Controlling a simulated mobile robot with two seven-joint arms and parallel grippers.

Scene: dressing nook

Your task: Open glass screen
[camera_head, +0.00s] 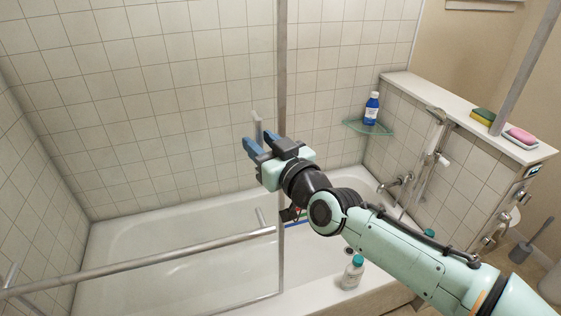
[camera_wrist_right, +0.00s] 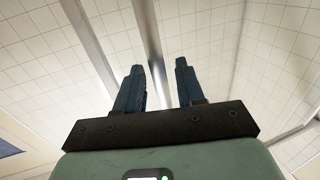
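The glass screen is clear, so its pane is hard to see. Its metal frame post (camera_head: 282,70) stands upright in front of the tiled wall, and a grey horizontal bar (camera_head: 130,263) crosses the lower left. A short grey upright piece, perhaps a handle (camera_head: 257,124), shows just behind my fingertips. My right gripper (camera_head: 264,144) is raised beside the post, its blue fingers apart. In the wrist view my right gripper (camera_wrist_right: 160,68) is open, with a metal bar (camera_wrist_right: 147,40) beyond the fingers; I cannot tell whether they touch it. My left gripper is out of view.
A white bathtub (camera_head: 150,230) lies behind the screen. A bottle with a teal cap (camera_head: 352,272) stands on the tub's near rim. A blue bottle (camera_head: 371,108) stands on a glass corner shelf (camera_head: 368,128). Sponges (camera_head: 483,116) and pink soap (camera_head: 521,135) lie on the right ledge.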

